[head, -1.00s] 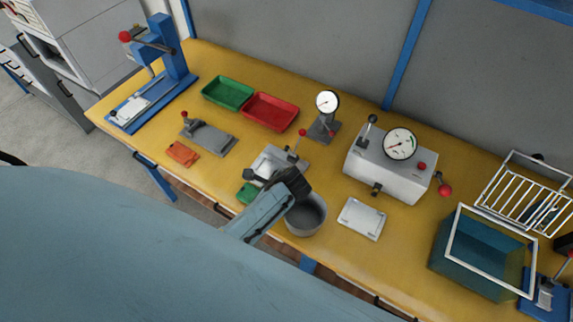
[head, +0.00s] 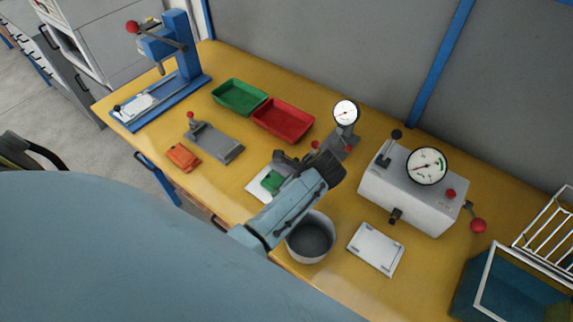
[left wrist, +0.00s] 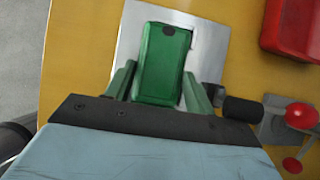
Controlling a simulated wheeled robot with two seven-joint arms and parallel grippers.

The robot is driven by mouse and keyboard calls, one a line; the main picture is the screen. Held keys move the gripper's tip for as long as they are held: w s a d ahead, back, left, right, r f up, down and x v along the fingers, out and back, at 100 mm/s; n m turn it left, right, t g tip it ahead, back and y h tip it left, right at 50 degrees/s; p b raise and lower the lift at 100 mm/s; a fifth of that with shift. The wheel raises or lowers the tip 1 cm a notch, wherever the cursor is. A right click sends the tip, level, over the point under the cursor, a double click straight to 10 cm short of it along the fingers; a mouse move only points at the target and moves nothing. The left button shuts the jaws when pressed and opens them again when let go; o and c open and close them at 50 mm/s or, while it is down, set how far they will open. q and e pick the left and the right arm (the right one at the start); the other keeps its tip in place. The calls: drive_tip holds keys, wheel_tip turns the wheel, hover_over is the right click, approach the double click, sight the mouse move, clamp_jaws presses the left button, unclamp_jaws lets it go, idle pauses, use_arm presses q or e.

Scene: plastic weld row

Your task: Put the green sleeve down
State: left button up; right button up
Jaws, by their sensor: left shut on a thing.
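The green sleeve (head: 271,181) is a small green block-like piece over a pale metal plate (head: 257,191) near the front of the yellow bench. My left gripper (head: 282,172) is around it, at the end of the blue-grey arm. In the left wrist view the sleeve (left wrist: 160,62) sits between the two green-tinted fingers of the gripper (left wrist: 158,75), which are shut on it. The plate (left wrist: 211,42) shows behind it. I cannot tell whether the sleeve touches the plate. My right gripper is not in view.
A grey pot (head: 311,238) stands beside my left arm. A green tray (head: 240,97) and a red tray (head: 284,120) lie behind. A dial gauge stand (head: 345,113) and a white gauge box (head: 412,192) stand to the right. An orange piece (head: 183,156) lies left.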

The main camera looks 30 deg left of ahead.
use_arm(q)
drive_tip(key=shift+w+f, duration=0.1)
drive_tip(key=shift+f, duration=0.1)
drive_tip(key=o, duration=0.9)
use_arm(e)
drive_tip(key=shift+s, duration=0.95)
use_arm(q)
drive_tip(key=shift+r, duration=0.1)
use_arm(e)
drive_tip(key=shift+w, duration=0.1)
use_arm(q)
drive_tip(key=p+v, duration=0.2)
drive_tip(key=v, duration=1)
drive_tip(key=shift+r, duration=0.15)
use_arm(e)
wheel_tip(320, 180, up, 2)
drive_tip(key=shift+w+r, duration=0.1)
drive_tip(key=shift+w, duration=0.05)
